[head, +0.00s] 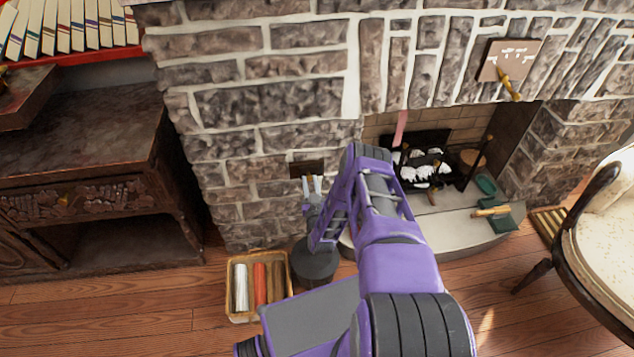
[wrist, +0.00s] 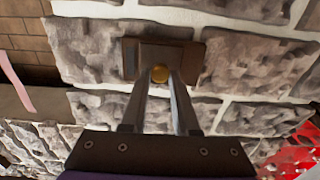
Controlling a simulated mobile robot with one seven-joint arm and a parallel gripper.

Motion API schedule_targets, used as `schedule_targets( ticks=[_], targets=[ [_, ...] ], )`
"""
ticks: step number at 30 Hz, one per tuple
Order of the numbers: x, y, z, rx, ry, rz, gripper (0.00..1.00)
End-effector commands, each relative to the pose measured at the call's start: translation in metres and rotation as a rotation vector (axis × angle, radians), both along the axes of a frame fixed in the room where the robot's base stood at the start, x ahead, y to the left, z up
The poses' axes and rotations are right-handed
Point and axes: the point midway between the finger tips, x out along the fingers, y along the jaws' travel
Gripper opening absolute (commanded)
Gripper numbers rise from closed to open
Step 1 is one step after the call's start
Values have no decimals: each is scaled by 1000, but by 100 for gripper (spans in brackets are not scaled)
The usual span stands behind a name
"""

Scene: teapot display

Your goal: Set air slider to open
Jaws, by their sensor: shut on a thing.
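The dark brown plate on the stone chimney front (head: 308,168), left of the fire opening, appears to be the air slider.
The fire opening with a black grate (head: 428,160) is to the right, with a pink strip (head: 400,128) hanging at its edge. A plaque with a brass lever (head: 510,62) is above right. A basket (head: 230,290), dark cabinet (head: 80,180) and chair (head: 600,230) stand around.

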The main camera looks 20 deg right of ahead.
Motion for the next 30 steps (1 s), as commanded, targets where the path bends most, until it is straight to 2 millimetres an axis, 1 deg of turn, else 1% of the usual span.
schedule_targets(
  ticks=[1,4,12,13,17,18,30],
  targets=[
    [4,11,1,1,-4,4,0],
    [6,24,1,0,-4,3,0],
    [7,27,2,1,-3,5,0],
    [7,27,2,1,-3,5,32],
    [6,27,1,2,-2,5,56],
    [6,27,1,2,-2,4,58],
    [6,24,0,1,0,1,58]
  ],
)
